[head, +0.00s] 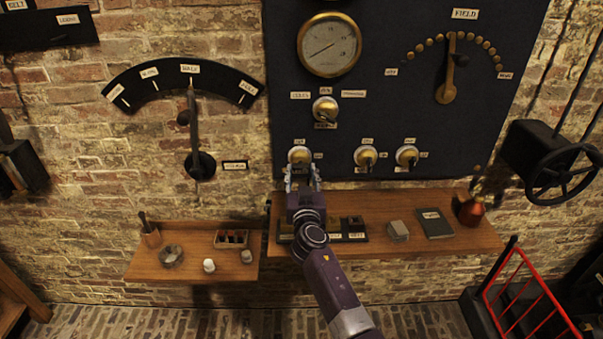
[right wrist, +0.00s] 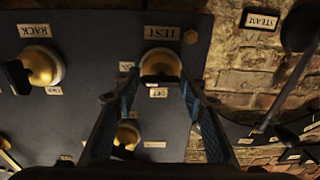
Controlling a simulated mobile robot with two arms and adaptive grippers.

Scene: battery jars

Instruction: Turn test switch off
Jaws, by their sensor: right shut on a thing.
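The test switch (head: 299,155) is the leftmost brass rotary switch in the lower row of the dark panel. In the right wrist view, the brass test switch (right wrist: 160,62) sits by an upside-down TEST label, with small ON and OFF labels around it. The fingers partly hide the handle's tip and the lower part of the switch. My left gripper is not in view.
Two similar switches (head: 366,157) stand to the right, with another (head: 325,109) above. A wooden shelf (head: 470,240) below the panel holds a book, a small block and a red-brown pot (head: 471,211). A lever gauge (head: 193,120) is on the brick wall at left.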

